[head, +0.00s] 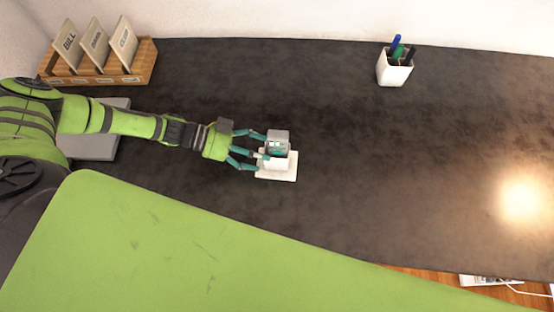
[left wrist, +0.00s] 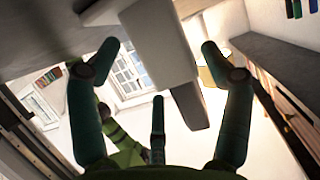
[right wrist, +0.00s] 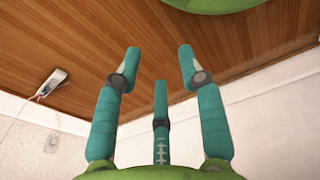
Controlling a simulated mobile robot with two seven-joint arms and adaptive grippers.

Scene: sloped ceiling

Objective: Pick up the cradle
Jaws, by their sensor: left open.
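The cradle (head: 290,172) appears to be the small white piece with a flat base on the dark desk, near the middle of the head view. A grey block-like part (head: 278,141) stands at its back. My left gripper (head: 258,150) reaches in from the left, its teal fingers open beside and partly over the cradle. In the left wrist view a pale grey block (left wrist: 160,40) shows between the spread fingers; I cannot tell whether they touch it. My right gripper (right wrist: 160,55) is open and empty in the right wrist view.
A wooden holder (head: 140,68) with labelled cards stands at the back left, above a grey flat item (head: 95,148). A white pen cup (head: 393,72) stands at the back right. The desk (head: 400,160) is clear right of the cradle. A white device (right wrist: 52,82) lies on the wooden floor.

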